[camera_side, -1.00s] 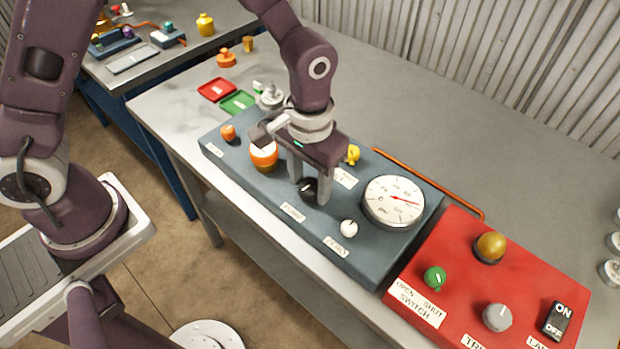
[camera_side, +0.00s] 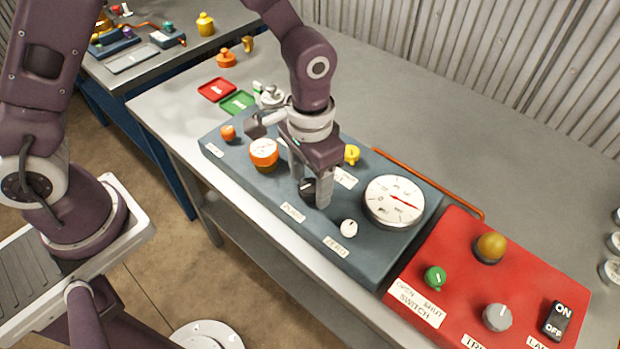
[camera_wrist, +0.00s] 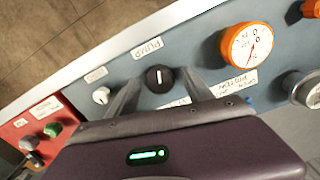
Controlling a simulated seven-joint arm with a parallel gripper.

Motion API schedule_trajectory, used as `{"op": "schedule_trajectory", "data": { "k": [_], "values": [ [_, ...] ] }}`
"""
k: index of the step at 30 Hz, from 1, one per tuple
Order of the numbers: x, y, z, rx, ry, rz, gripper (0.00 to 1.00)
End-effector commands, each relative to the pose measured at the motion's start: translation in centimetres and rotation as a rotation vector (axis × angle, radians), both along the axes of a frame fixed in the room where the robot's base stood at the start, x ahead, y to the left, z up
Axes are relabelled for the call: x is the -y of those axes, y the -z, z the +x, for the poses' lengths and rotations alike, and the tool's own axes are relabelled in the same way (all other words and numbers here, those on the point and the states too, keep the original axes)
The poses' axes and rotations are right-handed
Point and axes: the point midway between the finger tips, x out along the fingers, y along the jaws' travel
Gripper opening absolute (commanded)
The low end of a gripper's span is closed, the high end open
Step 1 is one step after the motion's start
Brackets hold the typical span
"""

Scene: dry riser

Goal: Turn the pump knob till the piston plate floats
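The black pump knob (camera_wrist: 159,78) with a white pointer mark stands by the PUMP label on the blue-grey panel. In the side view the knob (camera_side: 307,186) is partly hidden by my fingers. My gripper (camera_side: 309,193) points down over it, with one finger on either side. In the wrist view, gaps show between the knob and both fingers, so the gripper is open. A silver round fitting (camera_side: 271,96) stands at the panel's far left end. I cannot tell whether it is the piston plate, or whether any plate floats.
Close to my gripper are a white knob (camera_side: 349,228), a yellow knob (camera_side: 351,154) and an orange-rimmed dial (camera_side: 264,155). A large white gauge (camera_side: 394,201) is to the right. A red panel (camera_side: 458,263) with several controls adjoins. Bare tabletop lies behind.

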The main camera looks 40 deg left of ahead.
Motion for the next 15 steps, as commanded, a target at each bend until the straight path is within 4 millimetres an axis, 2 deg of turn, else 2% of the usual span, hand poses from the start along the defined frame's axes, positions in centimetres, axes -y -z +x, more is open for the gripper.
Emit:
{"op": "schedule_trajectory", "data": {
  "k": [5, 15],
  "values": [
    [0.0, -0.2, 0.0, 0.001, 0.000, 0.000, 0.59],
    [0.0, -6.3, 0.1, 0.004, -0.001, -0.002, 0.59]
  ]
}}
